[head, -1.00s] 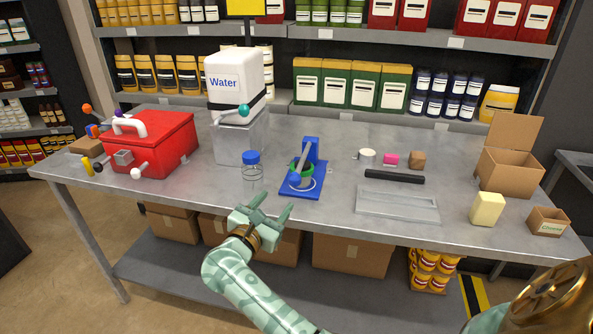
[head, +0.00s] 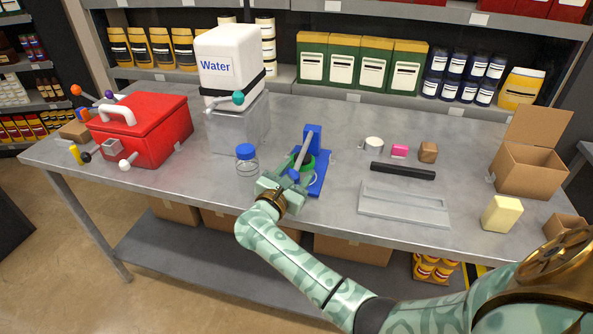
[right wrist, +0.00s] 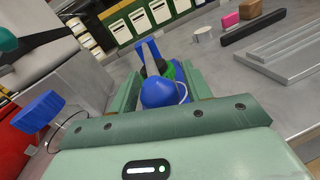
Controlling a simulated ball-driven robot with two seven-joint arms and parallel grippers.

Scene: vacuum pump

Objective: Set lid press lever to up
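The lid press (head: 322,172) has a blue base and upright on the table. Its grey lever (head: 304,150) slopes down from the upright toward me and ends in a blue ball knob (head: 293,174). A green part (head: 309,162) sits under the lever. My right gripper (head: 287,179) is open at the front of the press. In the right wrist view the blue ball (right wrist: 159,92) lies between the two open fingers (right wrist: 163,72), with a small gap at the right. Contact cannot be told. My left gripper is not in view.
A clear jar with a blue lid (head: 246,160) stands just left of the press. A water tank (head: 230,55) and a red box (head: 150,140) are further left. A black bar (head: 402,171) and a grey tray (head: 404,205) lie to the right.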

